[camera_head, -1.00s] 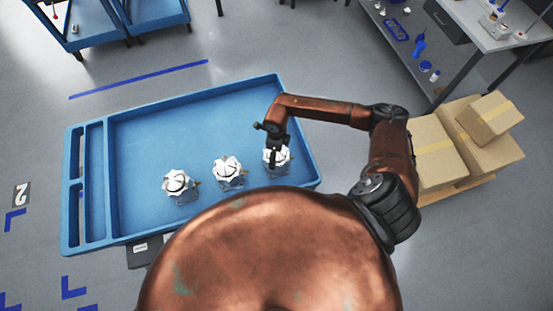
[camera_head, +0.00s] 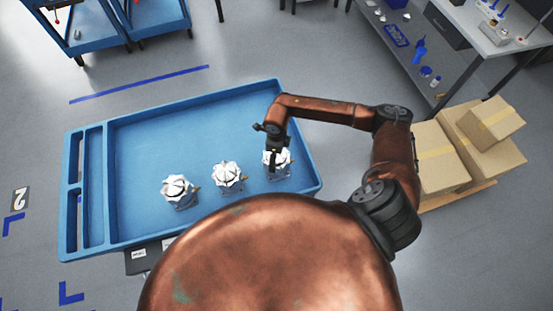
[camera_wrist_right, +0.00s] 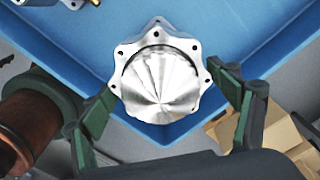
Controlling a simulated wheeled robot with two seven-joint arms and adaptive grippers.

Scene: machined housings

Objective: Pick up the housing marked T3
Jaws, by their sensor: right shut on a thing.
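Three silvery lobed housings stand in a row along the near side of the blue tray (camera_head: 150,135): a left one (camera_head: 177,187), a middle one (camera_head: 227,175) and a right one (camera_head: 285,158). No T3 mark is legible on any of them. My right gripper (camera_head: 273,160) reaches down onto the right housing. In the right wrist view its round, shiny top (camera_wrist_right: 160,85) lies between my two dark green-padded fingers, which are shut on it. The fingers hide part of its sides. My left gripper is not in view.
Cardboard boxes (camera_head: 440,160) on a pallet stand right of the tray. A grey workbench (camera_head: 490,30) is at the back right, and blue carts (camera_head: 100,50) are at the back left. The tray's far half is empty. Tray walls lie close to the right housing.

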